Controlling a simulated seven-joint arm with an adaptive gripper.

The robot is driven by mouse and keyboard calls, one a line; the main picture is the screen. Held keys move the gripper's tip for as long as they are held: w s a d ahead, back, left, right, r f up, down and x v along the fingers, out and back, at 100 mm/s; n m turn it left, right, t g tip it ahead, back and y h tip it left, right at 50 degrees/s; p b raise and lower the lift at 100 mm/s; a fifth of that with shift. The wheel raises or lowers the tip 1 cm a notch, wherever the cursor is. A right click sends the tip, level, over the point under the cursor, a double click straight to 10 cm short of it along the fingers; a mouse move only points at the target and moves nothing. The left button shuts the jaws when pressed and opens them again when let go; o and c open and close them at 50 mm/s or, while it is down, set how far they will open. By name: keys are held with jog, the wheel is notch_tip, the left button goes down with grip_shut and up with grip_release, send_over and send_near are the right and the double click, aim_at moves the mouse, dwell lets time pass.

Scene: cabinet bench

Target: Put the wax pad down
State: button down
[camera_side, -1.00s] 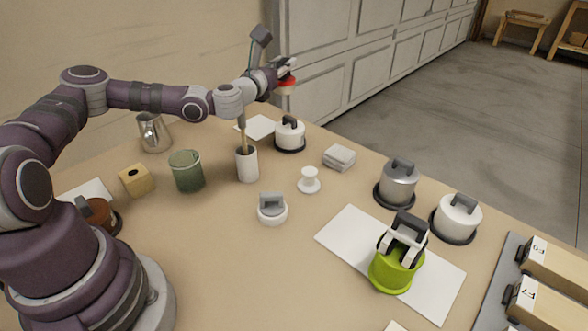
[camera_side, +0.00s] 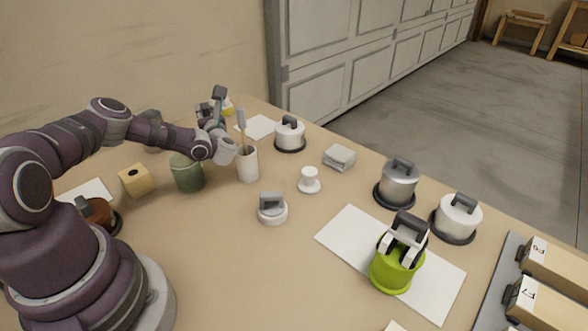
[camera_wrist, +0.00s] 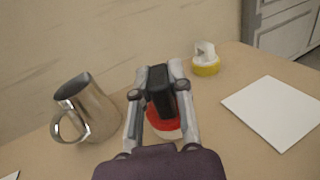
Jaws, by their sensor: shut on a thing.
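My gripper (camera_wrist: 162,105) is shut on the dark handle of a red pad with a pale underside, which I take as the wax pad (camera_wrist: 163,127). In the wrist view the pad hangs between the fingers; I cannot tell whether it touches the bench. In the side view my gripper (camera_side: 212,112) is at the far left part of the bench, behind the white cup with a brush, and the pad is hidden there.
A steel pitcher (camera_wrist: 88,108) stands left of my gripper in the wrist view. A yellow pad with a white handle (camera_wrist: 206,63) is behind it, and a white sheet (camera_wrist: 275,112) lies right. A green mug (camera_side: 187,172) and white cup (camera_side: 247,164) stand nearer the base.

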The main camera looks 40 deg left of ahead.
notch_tip(320, 180, down, 4)
jog(key=shift+f, duration=0.1)
jog(key=shift+f, duration=0.1)
jog(key=c, duration=1)
grip_release()
jog(key=shift+c, duration=0.2)
jog(key=shift+r, duration=0.2)
jog(key=v, duration=0.2)
jog(key=shift+d+f, duration=0.1)
jog(key=shift+d, duration=0.25)
notch_tip(320, 180, up, 7)
jog(key=shift+s, duration=0.15)
